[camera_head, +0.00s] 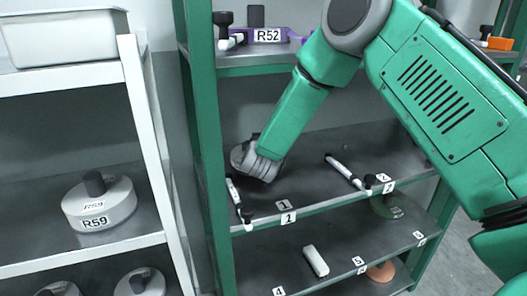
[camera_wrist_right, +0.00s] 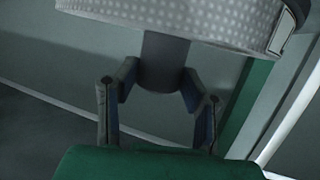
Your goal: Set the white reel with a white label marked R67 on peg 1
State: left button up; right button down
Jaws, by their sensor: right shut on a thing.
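In the wrist view my right gripper (camera_wrist_right: 159,82) is shut on the dark grey hub of a white reel (camera_wrist_right: 180,14). The reel fills the top of that view, and its wall has a dotted texture. A pale label (camera_wrist_right: 282,34) is on its right side, seen edge-on and not readable. In the head view my right arm reaches into the green rack above the shelf place marked 1 (camera_head: 288,218). I cannot make out peg 1 clearly. My left gripper is not in view.
A white reel marked R59 (camera_head: 98,203) stands on the white rack at left. A purple item marked R52 (camera_head: 268,35) is above.

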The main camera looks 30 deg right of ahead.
jog(key=shift+w+a+r, duration=0.1)
jog(key=shift+w+a, duration=0.05)
jog(key=shift+w, duration=0.5)
jog(key=shift+d+f+b, duration=0.3)
jog(key=shift+f+b, duration=0.05)
jog(key=shift+f, duration=0.25)
jog(key=shift+d+f+b, duration=0.3)
jog(key=shift+f+b, duration=0.05)
jog(key=shift+f, duration=0.2)
jog(key=shift+s+d+f, duration=0.1)
jog(key=shift+d+f, duration=0.3)
jog(key=shift+a+r, duration=0.15)
jog(key=shift+a, duration=0.6)
jog(key=c, duration=0.9)
grip_release()
jog(key=shift+d, duration=0.4)
jog(key=shift+s, duration=0.2)
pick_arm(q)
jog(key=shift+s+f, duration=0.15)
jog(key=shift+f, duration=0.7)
pick_arm(e)
jog(key=v, duration=1.1)
jog(key=shift+s+a, duration=0.2)
jog(key=shift+s, duration=0.1)
